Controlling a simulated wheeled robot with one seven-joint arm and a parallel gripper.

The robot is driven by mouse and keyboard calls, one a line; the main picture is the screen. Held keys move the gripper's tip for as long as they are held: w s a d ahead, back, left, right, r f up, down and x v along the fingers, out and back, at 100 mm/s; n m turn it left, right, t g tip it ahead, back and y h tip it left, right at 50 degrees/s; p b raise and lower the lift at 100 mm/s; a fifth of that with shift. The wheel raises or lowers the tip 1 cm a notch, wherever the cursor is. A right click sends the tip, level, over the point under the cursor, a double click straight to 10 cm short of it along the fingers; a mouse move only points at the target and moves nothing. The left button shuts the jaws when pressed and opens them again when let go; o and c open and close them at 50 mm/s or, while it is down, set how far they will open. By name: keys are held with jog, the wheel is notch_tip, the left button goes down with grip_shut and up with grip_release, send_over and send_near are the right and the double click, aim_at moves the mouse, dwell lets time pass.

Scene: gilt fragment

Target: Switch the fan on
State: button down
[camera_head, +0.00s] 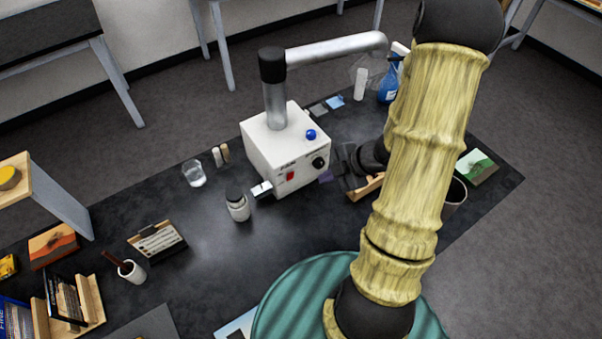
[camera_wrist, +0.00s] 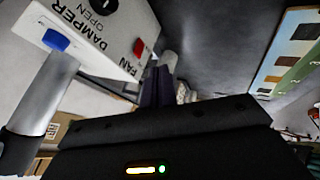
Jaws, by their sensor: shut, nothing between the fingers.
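The fan unit is a white box (camera_head: 268,150) with a silver duct rising from its top, standing on the dark table. Its front carries a red switch (camera_head: 290,176) and a black knob (camera_head: 318,161). A blue knob (camera_head: 311,134) sits on top. In the wrist view the box (camera_wrist: 105,30) appears inverted, with the words FAN and DAMPER OPEN and the red switch (camera_wrist: 139,48). My gripper (camera_head: 327,176) is just right of the box's front, apart from the switch. Its dark fingers (camera_wrist: 157,86) are shut and empty, pointing past the front face near the switch.
A bottle with a dark cap (camera_head: 237,205) stands in front of the box, and a glass (camera_head: 194,173) stands left of it. A blue bottle (camera_head: 388,86) is behind my arm. A dark cup (camera_head: 455,197) is to the right.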

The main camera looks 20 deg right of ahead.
aim_at(291, 176)
jog(key=w+a+f+p, duration=0.1)
jog(key=w+a+f, duration=0.4)
jog(key=w, duration=0.1)
jog(key=shift+w+f+p, duration=0.25)
jog(key=shift+w+p, duration=0.1)
